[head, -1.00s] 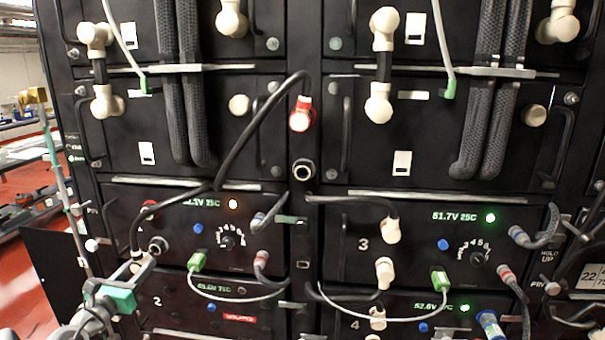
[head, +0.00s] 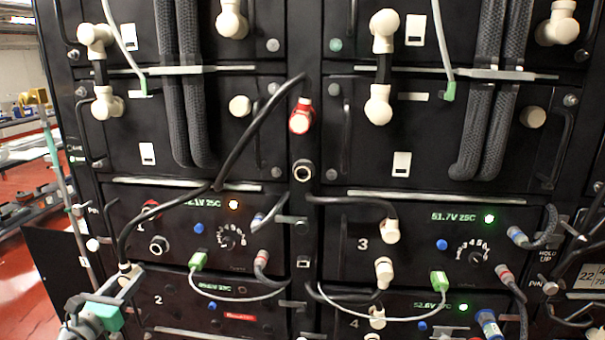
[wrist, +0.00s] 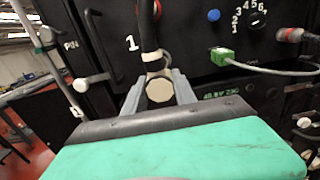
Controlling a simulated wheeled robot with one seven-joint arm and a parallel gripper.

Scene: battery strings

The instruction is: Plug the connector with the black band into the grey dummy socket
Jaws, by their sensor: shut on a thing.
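My gripper (head: 128,276) is at the lower left of the head view, in front of the lower left modules. It is shut on a cream connector (wrist: 160,90), seen between the grey fingers in the wrist view. A black cable (head: 122,238) rises from the connector, arching up right across module 1. A ringed round socket (head: 303,170), apparently the grey dummy socket, sits open on the centre post, up and right of my gripper, below a red-banded connector (head: 301,116).
Another open ringed socket (head: 158,246) is on module 1, close above right of my gripper. Thin white cables with green plugs (head: 197,261) hang across the lower modules. A dark side panel (head: 58,262) stands at left.

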